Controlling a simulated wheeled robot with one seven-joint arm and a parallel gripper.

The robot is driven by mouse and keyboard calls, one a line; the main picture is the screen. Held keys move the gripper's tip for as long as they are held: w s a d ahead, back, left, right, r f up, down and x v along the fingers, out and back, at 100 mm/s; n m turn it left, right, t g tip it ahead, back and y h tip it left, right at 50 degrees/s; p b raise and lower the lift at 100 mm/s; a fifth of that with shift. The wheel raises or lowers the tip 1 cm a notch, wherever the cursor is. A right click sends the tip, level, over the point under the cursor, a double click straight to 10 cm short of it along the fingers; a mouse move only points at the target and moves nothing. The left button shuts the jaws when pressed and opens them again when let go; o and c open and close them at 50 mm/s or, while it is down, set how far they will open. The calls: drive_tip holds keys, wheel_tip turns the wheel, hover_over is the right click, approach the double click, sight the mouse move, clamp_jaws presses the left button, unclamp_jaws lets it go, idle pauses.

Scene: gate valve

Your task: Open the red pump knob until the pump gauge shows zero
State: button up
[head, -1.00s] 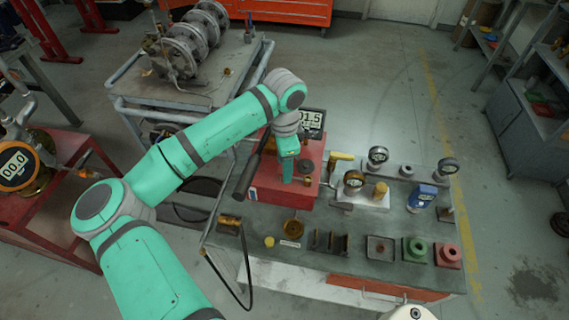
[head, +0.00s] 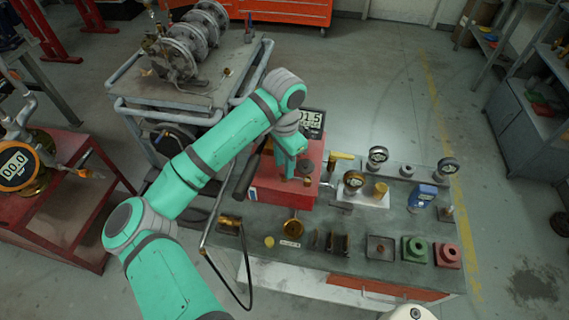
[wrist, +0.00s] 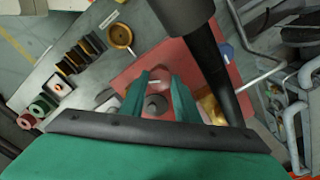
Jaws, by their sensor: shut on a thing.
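The red pump (head: 283,186) stands on the workbench, with a long black handle at its left. Its dark-framed digital gauge (head: 312,121) is behind my arm and reads about 1.5, with the left digit partly covered. My gripper (wrist: 161,80) is down at the pump's top. Its two green fingers stand a little apart, shut on the red pump knob (wrist: 160,87). The knob is small and hard to tell from the red pump in the wrist view. My gripper (head: 289,176) mostly hides it in the head view. A dark round part (head: 305,168) sits close to the fingers.
The pump's black handle (wrist: 212,60) passes close beside my gripper. Gauges, a blue device (head: 422,197) and green and red blocks (head: 447,255) stand on the bench (head: 350,225). A yellow gauge (head: 17,165) at the left reads 00.0. The floor at right is mostly clear.

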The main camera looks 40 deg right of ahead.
drive_tip(key=n, duration=0.4)
drive_tip(key=shift+n, duration=1.8)
drive_tip(key=o, duration=1.1)
drive_tip(key=shift+c, duration=0.2)
wheel_tip(320, 180, up, 11)
drive_tip(key=shift+f, duration=0.1)
